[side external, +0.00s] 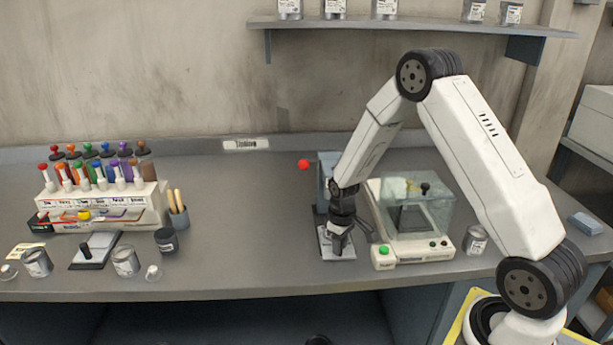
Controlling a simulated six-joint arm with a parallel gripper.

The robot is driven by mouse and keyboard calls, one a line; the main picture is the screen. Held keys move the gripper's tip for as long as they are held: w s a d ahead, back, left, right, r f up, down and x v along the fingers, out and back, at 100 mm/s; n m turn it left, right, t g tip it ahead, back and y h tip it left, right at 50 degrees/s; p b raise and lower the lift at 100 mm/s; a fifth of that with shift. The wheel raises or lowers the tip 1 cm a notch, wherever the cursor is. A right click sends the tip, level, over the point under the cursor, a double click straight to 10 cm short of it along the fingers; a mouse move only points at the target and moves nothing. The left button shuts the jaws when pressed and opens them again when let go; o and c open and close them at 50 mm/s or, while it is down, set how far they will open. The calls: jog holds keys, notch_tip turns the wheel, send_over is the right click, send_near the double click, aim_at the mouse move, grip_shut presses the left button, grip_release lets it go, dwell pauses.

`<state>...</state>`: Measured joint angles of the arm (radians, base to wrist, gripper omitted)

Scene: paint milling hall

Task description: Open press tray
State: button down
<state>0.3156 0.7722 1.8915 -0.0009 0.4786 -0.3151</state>
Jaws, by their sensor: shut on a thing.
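The press (324,168) is a blue-grey frame with a red ball knob (304,165) on its left, standing mid-bench and partly hidden behind my arm. The press tray (327,252) is a pale flat plate at the foot of the press, near the bench's front. My gripper (338,243) points down over this plate and is shut on it, at a part that the fingers hide. How far the plate sticks out of the press is hard to tell, because my wrist covers the space between them.
A clear-lidded balance box (408,215) with a green button stands close right of my gripper, with a can (476,240) beside it. On the left are a rack of coloured bottles (100,205), a black-handled plate (95,250) and cans. Bench between is clear.

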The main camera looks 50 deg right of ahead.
jog(key=s+a, duration=0.3)
dwell(0.4)
jog(key=shift+c, duration=2.2)
grip_release()
jog(key=shift+r, duration=0.2)
notch_tip(320, 180, up, 8)
jog(key=shift+f, duration=0.25)
